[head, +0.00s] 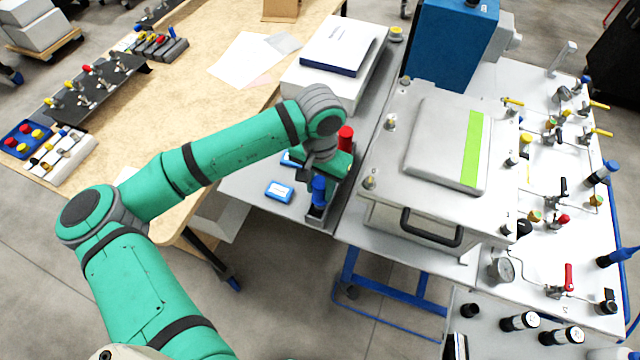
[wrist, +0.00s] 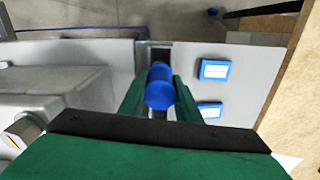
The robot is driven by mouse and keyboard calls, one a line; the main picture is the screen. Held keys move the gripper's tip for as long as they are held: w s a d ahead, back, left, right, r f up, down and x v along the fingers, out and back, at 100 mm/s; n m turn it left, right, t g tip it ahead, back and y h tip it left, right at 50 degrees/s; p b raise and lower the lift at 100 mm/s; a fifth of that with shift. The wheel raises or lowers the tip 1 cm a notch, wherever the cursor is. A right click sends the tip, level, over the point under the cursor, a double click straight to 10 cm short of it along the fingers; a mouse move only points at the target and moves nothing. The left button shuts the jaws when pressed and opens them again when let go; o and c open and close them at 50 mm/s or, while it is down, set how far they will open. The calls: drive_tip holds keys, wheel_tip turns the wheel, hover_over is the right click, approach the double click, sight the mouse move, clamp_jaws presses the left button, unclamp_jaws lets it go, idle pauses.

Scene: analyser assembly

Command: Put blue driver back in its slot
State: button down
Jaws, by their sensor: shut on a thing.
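The blue driver (head: 319,188) stands roughly upright over the near end of a narrow grey rack (head: 316,213) on the grey side table. In the wrist view its round blue handle (wrist: 160,90) sits between the two green fingers. My gripper (wrist: 157,92) is shut on the handle; in the head view my gripper (head: 322,176) is mostly covered by my wrist. The driver's lower end is hidden, so I cannot tell whether it is inside a slot. The dark channel of the rack (wrist: 155,57) shows beyond the handle.
A red driver (head: 346,136) stands just behind my gripper. Blue-and-white boxes (head: 279,191) lie left of the rack. A large grey analyser case (head: 388,222) with a black handle stands close on the right. The wooden table (head: 190,100) is on the left.

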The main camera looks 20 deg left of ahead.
drive_tip(key=shift+f, duration=1.05)
drive_tip(key=c, duration=1.4)
unclamp_jaws()
drive_tip(key=o, duration=0.6)
wheel_tip(320, 180, up, 11)
drive_tip(key=shift+a+f, duration=0.1)
